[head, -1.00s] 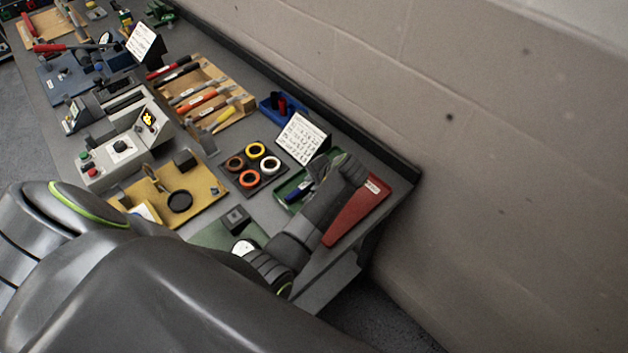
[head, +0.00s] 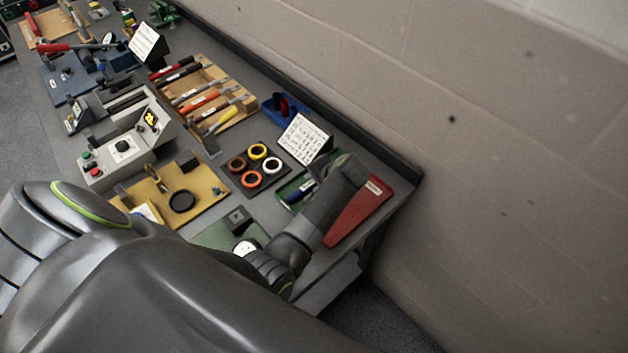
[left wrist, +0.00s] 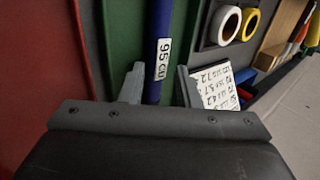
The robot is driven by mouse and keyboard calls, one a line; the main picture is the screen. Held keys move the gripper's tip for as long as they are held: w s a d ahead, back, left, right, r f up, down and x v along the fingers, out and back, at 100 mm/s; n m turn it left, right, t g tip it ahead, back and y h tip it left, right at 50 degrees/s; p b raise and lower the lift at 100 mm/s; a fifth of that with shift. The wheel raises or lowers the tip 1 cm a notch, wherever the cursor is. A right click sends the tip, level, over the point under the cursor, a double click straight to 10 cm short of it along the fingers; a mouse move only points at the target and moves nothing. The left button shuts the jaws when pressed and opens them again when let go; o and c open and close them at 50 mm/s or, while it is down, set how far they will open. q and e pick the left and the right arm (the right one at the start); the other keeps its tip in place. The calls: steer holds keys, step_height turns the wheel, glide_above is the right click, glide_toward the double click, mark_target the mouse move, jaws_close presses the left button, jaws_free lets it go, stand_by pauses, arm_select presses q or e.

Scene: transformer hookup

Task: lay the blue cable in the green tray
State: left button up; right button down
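The blue cable (head: 301,192) lies in the green tray (head: 284,190) near the right end of the bench. In the left wrist view the blue cable (left wrist: 158,45) carries a white "95 CU" label and runs along the green tray (left wrist: 124,40). My left gripper (head: 338,163) is over the tray in the head view, its arm hiding part of it. In the left wrist view my left gripper (left wrist: 158,88) is open, with one finger on each side of the cable and gaps between. The cable's near end is hidden behind the gripper body. My right gripper does not show.
A red tray (head: 359,212) lies right of the green one. A dark mat with colored tape rings (head: 251,180), a white text card (head: 304,138) and a blue bin (head: 283,108) are close by. The wall (head: 480,150) runs behind the bench.

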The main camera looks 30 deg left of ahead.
arm_select(q)
steer(key=shift+s+d+f, duration=0.3)
steer(key=shift+s+f, duration=0.05)
steer(key=shift+f, duration=0.1)
step_height(320, 180, up, 2)
steer(key=p, duration=0.2)
steer(key=shift+w+r+p, duration=0.15)
steer(key=shift+r+p, duration=0.1)
steer(key=shift+p, duration=0.05)
steer(key=shift+r, duration=0.6)
steer(key=shift+w+a+r, duration=0.1)
steer(key=shift+r, duration=1.85)
